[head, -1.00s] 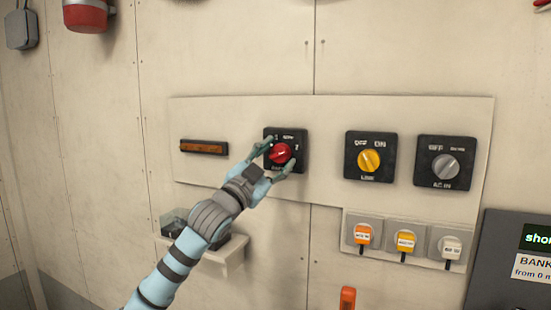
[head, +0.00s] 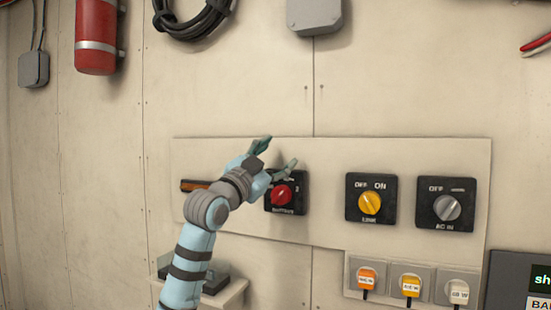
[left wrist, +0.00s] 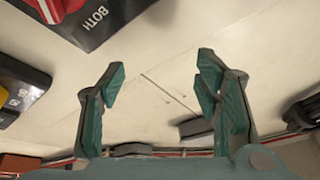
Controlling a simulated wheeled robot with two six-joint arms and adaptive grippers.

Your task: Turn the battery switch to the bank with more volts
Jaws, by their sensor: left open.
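The battery switch (head: 299,206) is a black square plate with a red knob (head: 281,195), on the pale wall panel. A "2" shows at its right side; part of its upper legend is covered by my gripper. I cannot tell which mark the knob points at. In the left wrist view, the switch plate (left wrist: 118,22) with "BOTH" and the red knob (left wrist: 58,8) are cut off at the top left. My left gripper (head: 277,154) is open and empty, just above the knob and apart from it; its spread fingers (left wrist: 160,68) also show in the wrist view. My right gripper is not in view.
A yellow switch (head: 369,203) and a grey AC IN switch (head: 446,208) sit to the right. Below are labelled plugs (head: 411,286). A dark meter box (head: 505,268) at lower right has a cut-off green-text display. A small shelf (head: 232,296) is below my arm.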

